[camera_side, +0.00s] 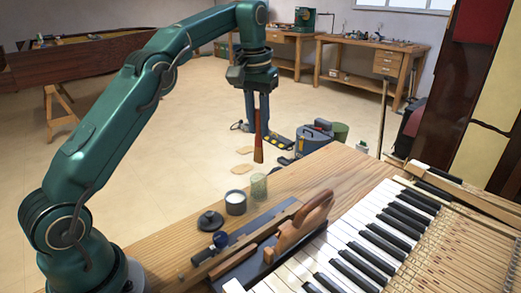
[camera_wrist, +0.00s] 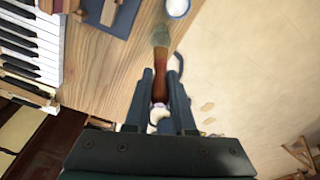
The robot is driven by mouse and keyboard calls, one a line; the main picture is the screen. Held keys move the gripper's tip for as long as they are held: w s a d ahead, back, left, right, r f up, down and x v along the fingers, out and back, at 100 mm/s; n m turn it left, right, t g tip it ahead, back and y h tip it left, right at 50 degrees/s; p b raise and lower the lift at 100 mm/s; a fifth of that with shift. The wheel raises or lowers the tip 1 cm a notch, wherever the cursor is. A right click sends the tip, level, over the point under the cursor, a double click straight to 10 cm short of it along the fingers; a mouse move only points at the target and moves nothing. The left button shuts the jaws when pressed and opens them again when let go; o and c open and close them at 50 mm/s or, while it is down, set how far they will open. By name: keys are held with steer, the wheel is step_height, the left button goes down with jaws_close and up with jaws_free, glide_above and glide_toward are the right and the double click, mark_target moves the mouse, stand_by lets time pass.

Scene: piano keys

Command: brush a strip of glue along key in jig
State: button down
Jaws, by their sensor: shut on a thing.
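My gripper (camera_side: 259,88) is shut on a brush (camera_side: 259,140) with a red-brown handle, held upright in the air beyond the bench's far edge. In the wrist view the brush (camera_wrist: 160,75) runs out between the fingers (camera_wrist: 160,85); a grey-green patch lies at its tip, and I cannot tell bristles from glass there. A long wooden piece (camera_side: 245,244), which looks like the key in its jig, lies on the dark blue mat (camera_side: 235,277). A pot (camera_side: 236,203) with pale contents, likely the glue, stands on the bench behind it, also in the wrist view (camera_wrist: 178,6).
A dark lid (camera_side: 210,221) lies beside the pot, and a clear glass (camera_side: 259,187) stands to its right. A blue-topped clamp (camera_side: 220,239) and a wooden plane-like tool (camera_side: 300,225) rise from the mat. Piano keys (camera_side: 360,235) fill the right. Bare bench (camera_side: 320,172) lies behind.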

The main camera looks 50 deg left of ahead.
steer(key=shift+a, duration=0.1)
steer(key=shift+s+a+f+n+g+y, duration=0.25)
steer(key=shift+s+f+n+g+y, duration=0.05)
steer(key=shift+s+f+y, duration=0.1)
steer(key=s+d+f+m+g+y, duration=0.1)
steer(key=s+d+f+y, duration=0.1)
steer(key=f, duration=0.4)
steer(key=shift+s+d+f+y, duration=0.35)
steer(key=shift+s+d, duration=0.35)
steer(key=shift+s, duration=0.7)
steer(key=shift+f, duration=0.55)
stand_by(1.3)
step_height(320, 180, up, 7)
stand_by(0.9)
